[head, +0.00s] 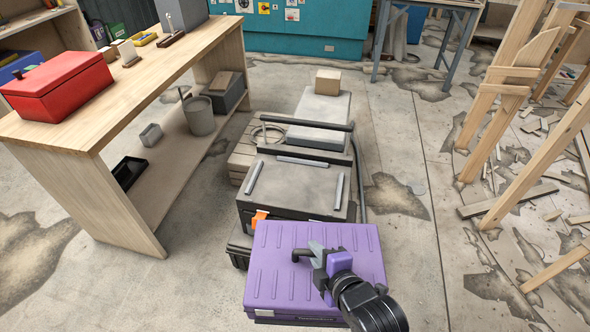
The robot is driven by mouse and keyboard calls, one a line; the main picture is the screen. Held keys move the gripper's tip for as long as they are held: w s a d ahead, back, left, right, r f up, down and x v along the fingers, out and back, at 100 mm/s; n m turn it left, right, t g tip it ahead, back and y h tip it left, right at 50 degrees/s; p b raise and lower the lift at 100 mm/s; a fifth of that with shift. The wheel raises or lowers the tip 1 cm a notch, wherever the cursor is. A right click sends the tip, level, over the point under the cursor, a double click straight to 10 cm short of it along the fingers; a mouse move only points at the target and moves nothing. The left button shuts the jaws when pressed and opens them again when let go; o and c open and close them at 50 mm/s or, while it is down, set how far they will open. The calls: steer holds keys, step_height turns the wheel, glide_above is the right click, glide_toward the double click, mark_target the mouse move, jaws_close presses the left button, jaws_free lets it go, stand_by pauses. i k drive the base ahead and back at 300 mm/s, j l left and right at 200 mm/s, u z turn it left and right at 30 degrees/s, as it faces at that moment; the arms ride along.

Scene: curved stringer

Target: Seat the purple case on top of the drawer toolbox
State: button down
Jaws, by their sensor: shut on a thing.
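The purple case (270,265) lies flat, ribbed lid up, at the bottom centre of the head view. My gripper (312,256) is over its lid, shut on the case's dark handle; the arm partly covers the lid's right front. The drawer toolbox (297,187), grey-topped and dark-sided with light strips along its top edges, stands just beyond the case. Its top is bare. The case hides part of the toolbox's near side. I cannot tell how high the case is above the floor or whether it touches the toolbox.
An orange piece (259,217) shows at the case's far left corner. Behind the toolbox are a hose (357,170) and a grey box bearing a cardboard box (328,82). A workbench (130,95) with a red box (58,86) stands left.

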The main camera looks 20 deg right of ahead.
mark_target(296, 186)
steer(key=i+l, duration=0.15)
steer(key=i, duration=0.2)
steer(key=i+l, duration=0.15)
steer(key=i, duration=0.2)
steer(key=i+l, duration=0.15)
steer(key=i, duration=0.25)
